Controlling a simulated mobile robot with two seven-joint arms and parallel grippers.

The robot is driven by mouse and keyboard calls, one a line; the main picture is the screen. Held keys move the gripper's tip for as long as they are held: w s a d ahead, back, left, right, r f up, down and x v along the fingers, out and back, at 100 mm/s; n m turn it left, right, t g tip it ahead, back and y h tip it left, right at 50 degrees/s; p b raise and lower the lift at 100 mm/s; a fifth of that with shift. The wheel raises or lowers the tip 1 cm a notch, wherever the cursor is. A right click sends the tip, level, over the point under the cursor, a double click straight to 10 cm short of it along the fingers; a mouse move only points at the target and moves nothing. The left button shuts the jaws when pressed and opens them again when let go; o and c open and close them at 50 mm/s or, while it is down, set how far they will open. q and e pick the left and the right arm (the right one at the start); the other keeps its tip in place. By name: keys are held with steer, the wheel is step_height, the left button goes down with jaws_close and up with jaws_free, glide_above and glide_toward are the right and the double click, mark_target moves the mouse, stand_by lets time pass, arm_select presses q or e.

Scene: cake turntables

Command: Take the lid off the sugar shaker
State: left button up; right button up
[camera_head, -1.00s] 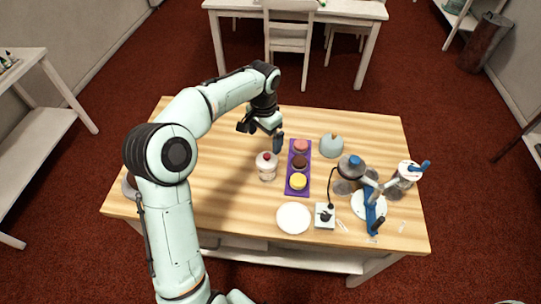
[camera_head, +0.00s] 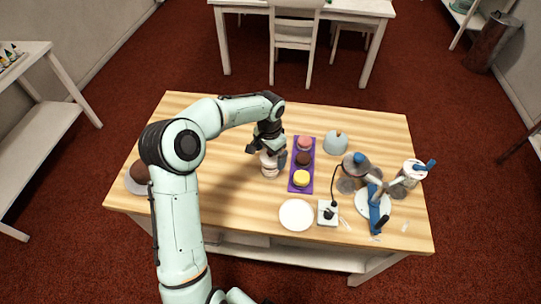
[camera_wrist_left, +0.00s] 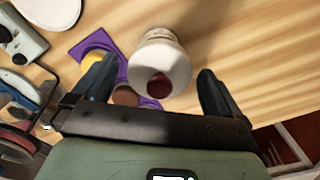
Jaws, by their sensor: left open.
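The sugar shaker (camera_head: 269,169) stands on the wooden table to the left of the purple tray. It is whitish, with a dark red knob on its top. My left gripper (camera_head: 266,150) is above the shaker and hides much of its top in the head view. In the left wrist view the shaker (camera_wrist_left: 160,55) is upright, seen from above, with its red-topped lid (camera_wrist_left: 159,84) between the two spread fingers of my left gripper (camera_wrist_left: 155,90). I see room on both sides of it, so the fingers are open and apart from it. My right gripper is not in view.
A purple tray (camera_head: 291,187) with several small cakes lies right beside the shaker. A white plate (camera_head: 296,215), a switch box (camera_head: 328,213), a pale-blue dome (camera_head: 336,143) and turntable gear stand further right. The table's left part is mostly clear, with a brown cake at its edge.

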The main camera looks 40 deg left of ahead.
arm_select(q)
steer(key=c, duration=1)
steer(key=shift+o, duration=0.2)
steer(key=shift+r, duration=0.1)
